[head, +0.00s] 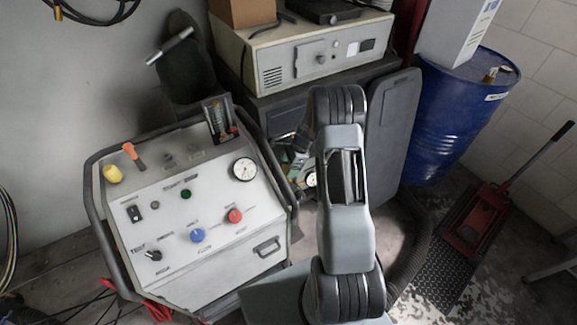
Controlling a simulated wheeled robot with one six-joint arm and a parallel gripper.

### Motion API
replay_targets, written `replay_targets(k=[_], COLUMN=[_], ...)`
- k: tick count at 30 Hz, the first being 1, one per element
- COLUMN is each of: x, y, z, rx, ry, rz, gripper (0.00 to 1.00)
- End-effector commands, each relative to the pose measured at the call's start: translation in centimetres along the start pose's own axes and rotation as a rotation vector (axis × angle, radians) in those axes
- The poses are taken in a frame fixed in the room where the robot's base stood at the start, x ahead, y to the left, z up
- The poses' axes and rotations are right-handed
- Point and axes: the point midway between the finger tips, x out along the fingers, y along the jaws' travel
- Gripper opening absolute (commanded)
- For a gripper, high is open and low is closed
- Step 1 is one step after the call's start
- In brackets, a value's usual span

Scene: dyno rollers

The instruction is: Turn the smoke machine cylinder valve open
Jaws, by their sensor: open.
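The smoke machine appears to be the pale console (185,215) with a dark tubular frame on the left. Its sloped panel carries a round gauge (244,169), a blue knob (197,235), a red knob (235,215) and a black selector (153,255). I cannot make out a cylinder or its valve. A small dial (311,179) and some cluttered parts show just left of my arm, which covers much of that spot. My gripper cannot be made out; my arm's links hide the area behind them.
A beige instrument box (305,60) stands on a dark cabinet at the back. A blue drum (455,115) is at the right, with a red floor jack (475,225) on the floor before it. A yellow knob (113,173) and an orange-handled tool (132,153) sit at the console's upper left.

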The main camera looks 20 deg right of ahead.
Motion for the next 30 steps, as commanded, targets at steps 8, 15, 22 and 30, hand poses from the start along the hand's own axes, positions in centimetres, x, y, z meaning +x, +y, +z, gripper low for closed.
replay_targets(k=[8, 15, 22, 30], x=[0.87, 0.85, 0.84, 0.83], y=[0.00, 0.00, 0.00, 0.01], z=[0.00, 0.00, 0.00, 0.00], rx=[0.000, -0.001, -0.001, -0.001], ry=[0.000, 0.000, 0.000, 0.000], rz=[0.000, 0.000, 0.000, 0.000], gripper=[0.80, 0.75, 0.53, 0.31])
